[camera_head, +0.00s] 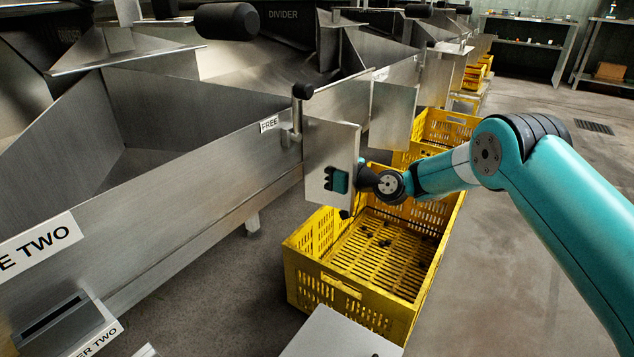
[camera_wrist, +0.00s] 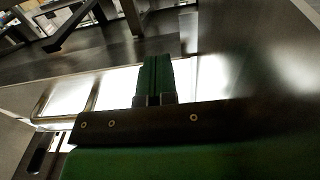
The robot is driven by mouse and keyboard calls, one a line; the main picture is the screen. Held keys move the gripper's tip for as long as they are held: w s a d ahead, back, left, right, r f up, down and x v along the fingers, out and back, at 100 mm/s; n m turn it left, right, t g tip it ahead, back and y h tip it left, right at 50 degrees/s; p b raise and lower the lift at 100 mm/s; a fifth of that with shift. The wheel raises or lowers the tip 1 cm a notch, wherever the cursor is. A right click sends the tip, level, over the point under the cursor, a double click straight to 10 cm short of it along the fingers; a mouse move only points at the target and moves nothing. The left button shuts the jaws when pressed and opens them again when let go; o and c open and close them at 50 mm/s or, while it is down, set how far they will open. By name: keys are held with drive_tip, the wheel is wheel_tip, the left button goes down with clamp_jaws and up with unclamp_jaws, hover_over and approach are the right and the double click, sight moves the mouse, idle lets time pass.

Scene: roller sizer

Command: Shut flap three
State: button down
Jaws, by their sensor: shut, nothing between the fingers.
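A flat steel flap (camera_head: 330,150) hangs at the mouth of a steel chute, beside a small tag (camera_head: 269,124) that seems to read "FREE". It stands swung out over a yellow crate. A black-knobbed handle (camera_head: 302,92) rises at its hinge side. My gripper (camera_head: 336,180) is at the lower part of the flap's face, with its fingers closed and empty; I cannot tell whether it touches. In the wrist view the green fingers (camera_wrist: 154,78) are together before shiny steel. No clear number shows on this flap.
A yellow crate (camera_head: 292,270) with a few dark pieces stands below the flap. Another flap (camera_head: 392,115) and more yellow crates (camera_head: 447,128) are behind. A chute wall (camera_head: 150,190) marked "E TWO" fills the left. Floor at the right (camera_head: 500,270) is clear.

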drive_tip(key=shift+w+a+y+b, duration=0.15)
drive_tip(key=shift+w+y+b, duration=0.1)
drive_tip(key=shift+y+b, duration=0.1)
drive_tip(key=shift+a+r, duration=0.15)
drive_tip(key=shift+s, duration=0.1)
